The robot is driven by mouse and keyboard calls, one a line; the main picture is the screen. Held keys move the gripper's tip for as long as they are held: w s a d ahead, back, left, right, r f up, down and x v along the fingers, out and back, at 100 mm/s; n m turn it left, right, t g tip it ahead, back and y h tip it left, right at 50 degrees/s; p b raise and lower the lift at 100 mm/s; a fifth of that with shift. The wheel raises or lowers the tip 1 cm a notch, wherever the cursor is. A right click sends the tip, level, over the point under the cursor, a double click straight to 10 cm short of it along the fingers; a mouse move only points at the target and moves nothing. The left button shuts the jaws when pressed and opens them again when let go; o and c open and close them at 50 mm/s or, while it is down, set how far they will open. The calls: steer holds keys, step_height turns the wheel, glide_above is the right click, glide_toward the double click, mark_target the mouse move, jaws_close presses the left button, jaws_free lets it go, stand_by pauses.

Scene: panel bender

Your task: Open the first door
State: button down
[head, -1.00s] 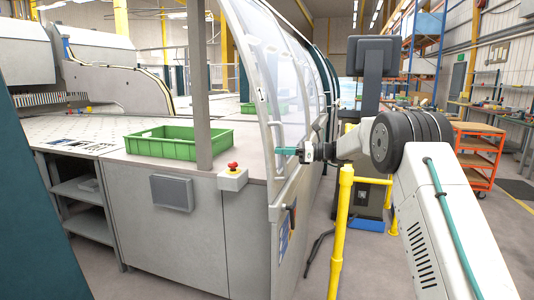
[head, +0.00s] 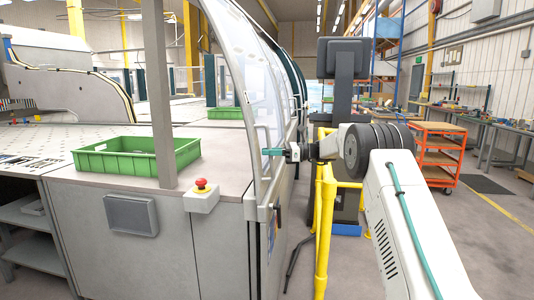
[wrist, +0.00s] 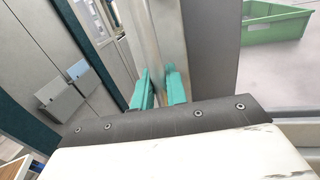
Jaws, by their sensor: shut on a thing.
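The first door (head: 237,75) is a curved clear panel in a pale frame at the near end of the machine. I cannot tell whether the door stands slightly ajar.
A red stop button (head: 201,184) is on the table's front corner. Yellow railing (head: 325,225) stands close under my arm.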

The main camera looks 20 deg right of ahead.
steer(key=c, duration=1.5)
jaws_free()
steer(key=shift+o, duration=0.2)
steer(key=shift+d, duration=0.1)
steer(key=v, duration=0.7)
steer(key=shift+s+d, duration=0.15)
steer(key=shift+d, duration=0.2)
